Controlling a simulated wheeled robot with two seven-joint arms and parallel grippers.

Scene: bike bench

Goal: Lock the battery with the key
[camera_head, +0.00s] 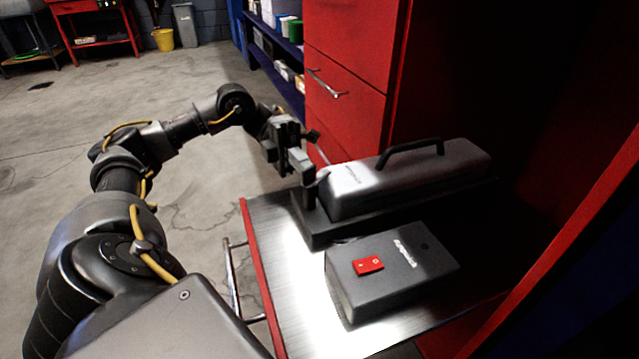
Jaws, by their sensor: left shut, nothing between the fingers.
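The battery (410,178) is a long grey case with a black handle on top. It lies in a black base (318,228) on the metal bench top. My left gripper (306,170) is shut and empty at the battery's left end, close to its upper corner. I cannot tell whether it touches the battery. I cannot make out a key or a lock; that end of the battery is partly turned away and partly behind the gripper. My right gripper is out of view.
A dark grey box (405,285) with a red switch (368,266) stands in front of the battery on the bench top (290,290). Red drawers (345,95) rise behind, and a red panel bounds the right. Open concrete floor (200,75) lies left of the bench.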

